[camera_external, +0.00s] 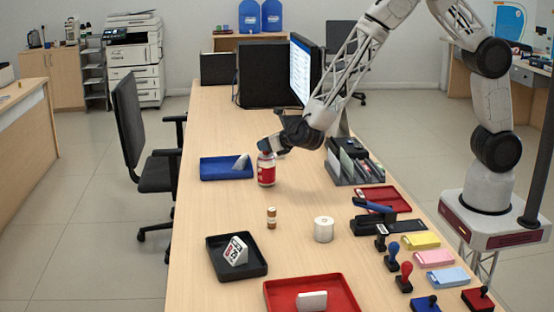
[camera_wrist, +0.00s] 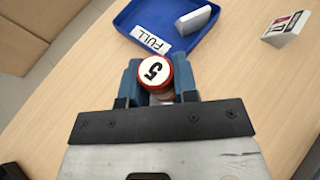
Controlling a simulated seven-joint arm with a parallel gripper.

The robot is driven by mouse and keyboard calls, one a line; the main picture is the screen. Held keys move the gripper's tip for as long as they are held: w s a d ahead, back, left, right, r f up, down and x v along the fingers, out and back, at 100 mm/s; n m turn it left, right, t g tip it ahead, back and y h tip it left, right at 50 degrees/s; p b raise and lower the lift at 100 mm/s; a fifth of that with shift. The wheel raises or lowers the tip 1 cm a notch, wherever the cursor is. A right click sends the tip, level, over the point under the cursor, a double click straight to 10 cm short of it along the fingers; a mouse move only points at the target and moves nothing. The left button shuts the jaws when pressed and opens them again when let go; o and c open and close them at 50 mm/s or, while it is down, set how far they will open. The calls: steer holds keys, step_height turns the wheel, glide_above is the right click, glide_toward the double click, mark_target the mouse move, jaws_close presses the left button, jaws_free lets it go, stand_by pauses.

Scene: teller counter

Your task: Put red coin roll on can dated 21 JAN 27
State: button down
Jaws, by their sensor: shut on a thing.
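The red coin roll (camera_wrist: 155,72) shows in the wrist view, end up, with a white disc marked 5 and a red rim. My gripper (camera_wrist: 158,88) is shut on it, one blue finger on each side. In the external view my gripper (camera_external: 267,147) is right above a red and white can (camera_external: 266,174), which stands upright on the counter beside the blue tray. The roll is mostly hidden there by the fingers. I cannot tell whether the roll touches the can. No date on the can is readable.
The blue tray (camera_external: 226,176), labelled FULL in the wrist view (camera_wrist: 192,48), holds a white wedge. A printed white block (camera_wrist: 287,28) stands right of it.

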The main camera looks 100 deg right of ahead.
steer(key=shift+f, duration=0.1)
steer(key=c, duration=0.9)
jaws_free()
steer(key=shift+v, duration=6.05)
steer(key=shift+r, duration=0.2)
